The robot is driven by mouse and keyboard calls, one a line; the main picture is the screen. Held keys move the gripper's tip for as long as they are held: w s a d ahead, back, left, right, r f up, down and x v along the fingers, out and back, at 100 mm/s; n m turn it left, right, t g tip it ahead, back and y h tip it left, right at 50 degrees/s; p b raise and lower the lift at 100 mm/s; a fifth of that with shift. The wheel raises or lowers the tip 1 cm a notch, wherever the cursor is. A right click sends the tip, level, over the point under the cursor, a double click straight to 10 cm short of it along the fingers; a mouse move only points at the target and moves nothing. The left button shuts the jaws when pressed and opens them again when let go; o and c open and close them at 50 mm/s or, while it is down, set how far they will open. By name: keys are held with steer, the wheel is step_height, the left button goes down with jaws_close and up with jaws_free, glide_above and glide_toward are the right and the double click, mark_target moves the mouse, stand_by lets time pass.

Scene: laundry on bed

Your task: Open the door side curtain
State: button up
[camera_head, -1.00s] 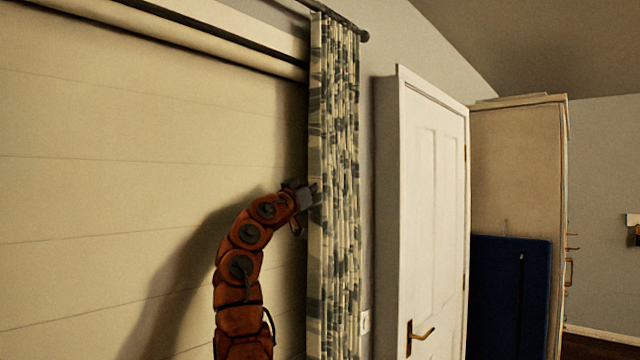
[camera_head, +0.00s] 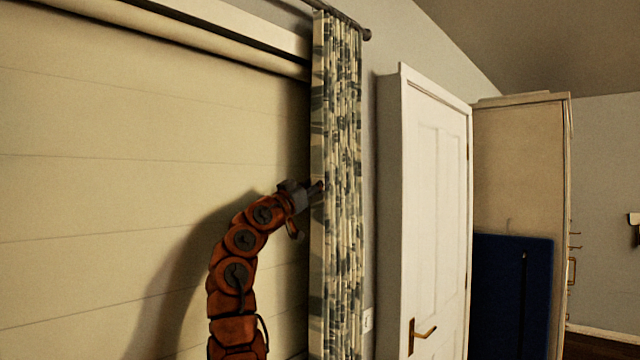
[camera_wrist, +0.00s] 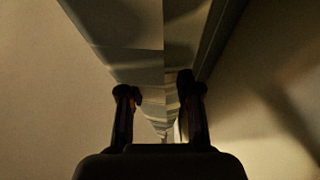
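The door side curtain (camera_head: 342,150), with a grey-green and cream pattern, hangs gathered in a narrow bunch at the right end of its rod, beside the white door. My gripper (camera_head: 315,188) is at the curtain's left edge, about mid-height, and its fingertips overlap that edge in the head view. In the wrist view, the two dark fingers of my gripper (camera_wrist: 160,95) stand apart, and the curtain edge (camera_wrist: 135,50) runs down toward the gap between them. I cannot tell whether they touch the cloth.
A pale roller blind (camera_head: 150,190) covers the window to the left. The curtain rod (camera_head: 345,18) ends above the curtain. The white door (camera_head: 437,170) stands right of it, with a cupboard (camera_head: 520,170) and a dark blue panel (camera_head: 512,290) beyond.

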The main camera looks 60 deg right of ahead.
steer(key=v, duration=0.5)
steer(key=shift+a+f, duration=0.1)
steer(key=shift+a, duration=0.05)
steer(key=shift+s, duration=0.1)
stand_by(0.7)
